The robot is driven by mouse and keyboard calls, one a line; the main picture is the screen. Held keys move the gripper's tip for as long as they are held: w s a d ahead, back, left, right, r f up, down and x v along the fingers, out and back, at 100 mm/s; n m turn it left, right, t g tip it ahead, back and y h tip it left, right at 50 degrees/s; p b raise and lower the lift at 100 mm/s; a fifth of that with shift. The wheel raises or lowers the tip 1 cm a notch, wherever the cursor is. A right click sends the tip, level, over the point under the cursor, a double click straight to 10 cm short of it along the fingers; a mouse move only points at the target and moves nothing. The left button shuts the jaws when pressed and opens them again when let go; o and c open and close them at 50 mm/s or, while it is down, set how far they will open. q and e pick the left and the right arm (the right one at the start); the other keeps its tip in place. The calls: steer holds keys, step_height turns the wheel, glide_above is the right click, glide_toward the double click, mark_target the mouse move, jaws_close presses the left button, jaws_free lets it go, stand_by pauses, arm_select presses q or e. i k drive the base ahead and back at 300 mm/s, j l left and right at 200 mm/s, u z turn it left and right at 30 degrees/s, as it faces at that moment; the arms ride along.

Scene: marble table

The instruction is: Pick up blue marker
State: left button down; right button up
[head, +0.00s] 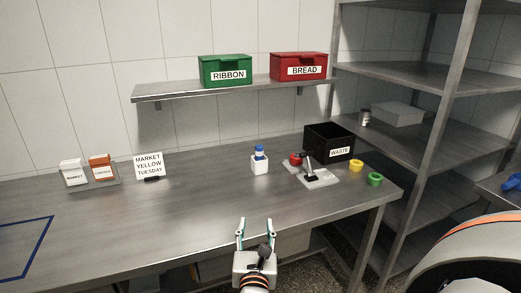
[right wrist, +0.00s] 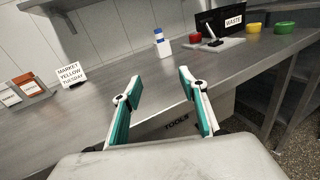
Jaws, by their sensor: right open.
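What looks like the blue marker (head: 259,151) stands upright in a small white holder (head: 259,165) on the metal table, right of the middle. Only its blue and white upper part shows; the rest is hidden in the holder. It also shows in the right wrist view (right wrist: 158,35), beyond the fingers. My right gripper (head: 255,222) is open and empty at the table's front edge, well short of the holder; its spread fingers also show in the right wrist view (right wrist: 160,78). My left gripper is not in view.
Right of the holder are a grey board (head: 319,179) with a black-handled tool, a red item (head: 295,159), a black WASTE bin (head: 318,138), and yellow (head: 356,166) and green (head: 375,179) cups. A MARKET YELLOW TUESDAY sign (head: 149,164) stands left. The table before the holder is clear.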

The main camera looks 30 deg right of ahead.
mark_target(259, 152)
steer(key=i+l, duration=0.95)
